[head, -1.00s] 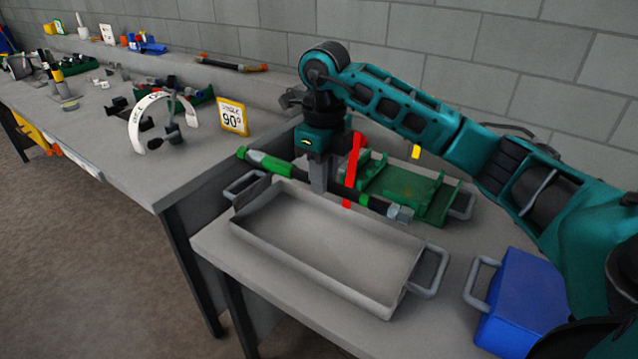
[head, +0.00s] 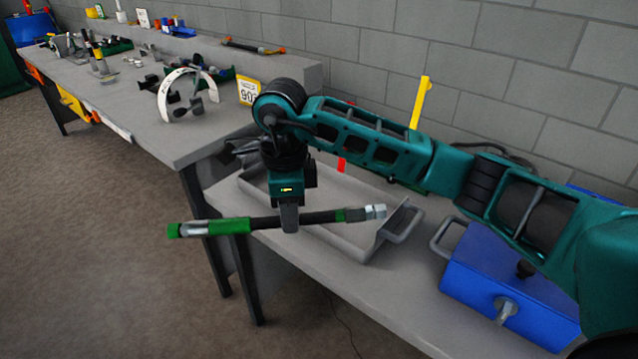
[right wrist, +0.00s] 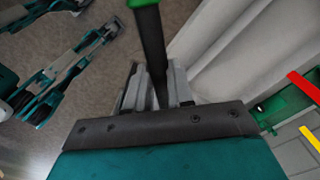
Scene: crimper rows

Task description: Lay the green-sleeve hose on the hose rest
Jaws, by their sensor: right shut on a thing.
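My right gripper (head: 289,218) is shut on the green-sleeve hose (head: 228,226), gripping its dark middle. The hose lies nearly level in front of the bench, with its green sleeve and bright green end to the left and its metal fitting to the right. In the right wrist view, the dark hose (right wrist: 152,42) passes between the fingers (right wrist: 153,90). I cannot pick out the hose rest with certainty. A green holder (right wrist: 290,100) shows partly in the right wrist view, near a red bar and a yellow bar; my arm mostly hides that area in the head view.
A grey tray (head: 345,240) stands on the near bench, below and behind the hose. A blue box (head: 500,275) with a handle is to the right. A yellow post (head: 420,102) rises behind my arm. The longer bench at left holds a white arch (head: 166,90) and several tools.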

